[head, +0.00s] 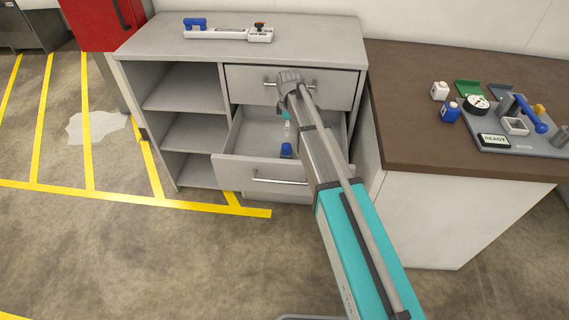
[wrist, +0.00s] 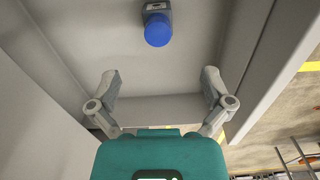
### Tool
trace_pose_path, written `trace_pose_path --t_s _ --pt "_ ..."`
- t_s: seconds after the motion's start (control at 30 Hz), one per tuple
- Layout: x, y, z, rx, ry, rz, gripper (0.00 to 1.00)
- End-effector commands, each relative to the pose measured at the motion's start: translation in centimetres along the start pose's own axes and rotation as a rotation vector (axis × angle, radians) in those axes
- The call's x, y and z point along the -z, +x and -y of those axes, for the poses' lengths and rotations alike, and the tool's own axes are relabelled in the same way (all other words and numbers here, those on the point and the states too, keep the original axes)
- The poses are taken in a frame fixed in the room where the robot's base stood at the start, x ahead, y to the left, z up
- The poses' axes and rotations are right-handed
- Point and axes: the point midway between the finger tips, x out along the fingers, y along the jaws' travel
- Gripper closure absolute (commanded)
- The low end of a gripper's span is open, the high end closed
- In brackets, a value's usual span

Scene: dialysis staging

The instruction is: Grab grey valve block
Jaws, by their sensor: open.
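A small grey block with a round blue top, which looks like the grey valve block (wrist: 155,6), lies in the open lower drawer (head: 232,158). Its blue part also shows in the head view (head: 286,151). In the head view my arm hides part of the drawer.
The upper drawer (head: 240,84) is shut above the open one. A white device (head: 225,34) lies on the cabinet top (head: 150,42). The brown counter (head: 405,95) at right holds a grey tray (head: 520,148) with parts, plus white and blue containers. Floor at left is mostly free.

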Motion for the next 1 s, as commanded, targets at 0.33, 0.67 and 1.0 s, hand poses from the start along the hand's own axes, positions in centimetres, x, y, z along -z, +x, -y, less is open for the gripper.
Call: trace_pose_path --t_s 0.33,0.67,1.0 --pt "1.3 0.7 -0.6 0.000 -0.059 0.000 0.00" --pt "1.2 1.1 -0.6 0.000 -0.058 0.000 0.00" --pt "1.3 3.6 -0.6 0.000 -0.058 0.000 0.00"
